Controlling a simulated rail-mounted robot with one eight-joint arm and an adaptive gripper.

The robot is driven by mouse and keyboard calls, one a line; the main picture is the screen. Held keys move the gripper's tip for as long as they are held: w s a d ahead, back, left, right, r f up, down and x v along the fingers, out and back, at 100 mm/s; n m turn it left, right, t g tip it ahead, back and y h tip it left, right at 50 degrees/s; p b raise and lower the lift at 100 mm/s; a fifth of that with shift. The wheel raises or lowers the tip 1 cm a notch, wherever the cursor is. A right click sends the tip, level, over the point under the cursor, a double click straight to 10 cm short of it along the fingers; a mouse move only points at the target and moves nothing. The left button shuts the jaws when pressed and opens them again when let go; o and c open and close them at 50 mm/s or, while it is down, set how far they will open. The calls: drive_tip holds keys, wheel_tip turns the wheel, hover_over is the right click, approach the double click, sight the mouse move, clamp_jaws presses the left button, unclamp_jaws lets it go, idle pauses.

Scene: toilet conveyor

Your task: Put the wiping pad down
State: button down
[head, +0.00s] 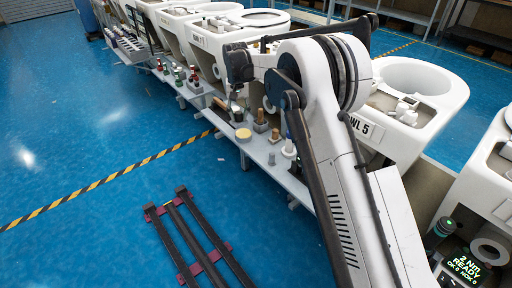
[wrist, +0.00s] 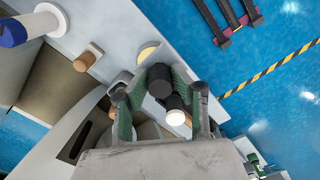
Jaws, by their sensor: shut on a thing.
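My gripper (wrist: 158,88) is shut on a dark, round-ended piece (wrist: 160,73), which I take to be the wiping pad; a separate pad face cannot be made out. Green finger linings press on it from both sides. In the head view my gripper (head: 236,92) hangs over the narrow grey ledge (head: 268,153) beside the row of bowls. A pale yellow disc (head: 243,134) lies on the ledge close by; it also shows in the wrist view (wrist: 148,51), just beyond the fingertips. Whether the held piece touches the ledge cannot be told.
Wooden-topped pegs (head: 260,117) and a white-and-blue post (head: 289,146) stand on the ledge to the right. A dark piece with a white end (wrist: 175,112) sits close to my fingers. Bottles (head: 194,74) stand further left. The blue floor (head: 120,150) in front is mostly clear, with a dark rack (head: 190,240).

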drive_tip(key=s+d+f, duration=0.1)
drive_tip(key=d, duration=0.1)
drive_tip(key=s+d+f+b, duration=0.1)
drive_tip(key=s+d+f, duration=0.1)
drive_tip(key=s+d+f+b, duration=0.1)
drive_tip(key=s+d+f, duration=0.1)
drive_tip(key=d, duration=0.1)
drive_tip(key=shift+d+f, duration=0.1)
drive_tip(key=shift+f, duration=0.05)
drive_tip(key=shift+f+b, duration=0.8)
drive_tip(key=shift+f, duration=1.15)
drive_tip(key=shift+f, duration=0.2)
drive_tip(key=c, duration=1.4)
unclamp_jaws()
drive_tip(key=shift+c, duration=0.2)
